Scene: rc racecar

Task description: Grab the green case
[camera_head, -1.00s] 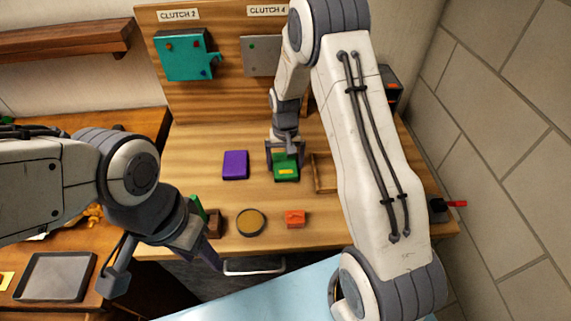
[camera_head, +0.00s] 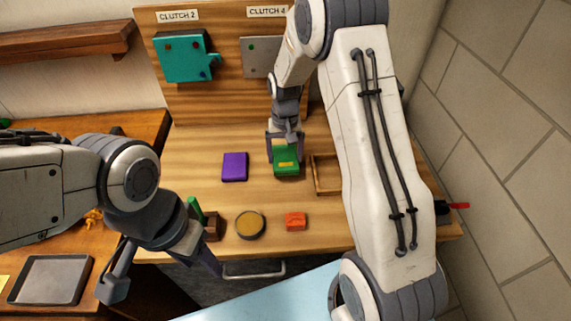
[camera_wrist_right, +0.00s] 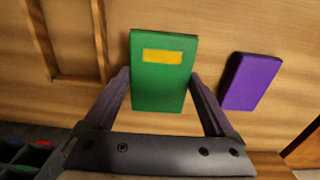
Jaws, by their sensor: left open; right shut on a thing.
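The green case (camera_head: 286,160) with a yellow label lies on the wooden worktop in the head view. My right gripper (camera_head: 285,148) is above it with its fingers on either side, shut on the case. In the right wrist view the green case (camera_wrist_right: 160,85) sits between the two fingers of my right gripper (camera_wrist_right: 160,88), and its lower end is close to the gripper's palm. I cannot tell whether it is off the worktop. My left gripper (camera_head: 165,278) is open and empty at the front left, in front of the worktop's edge.
A purple case (camera_head: 235,167) lies left of the green case. A wooden frame (camera_head: 326,174) lies close on its right. A round tin (camera_head: 250,224), an orange block (camera_head: 296,221) and a green-topped item (camera_head: 197,209) sit near the front edge. A teal clutch box (camera_head: 186,57) hangs on the back board.

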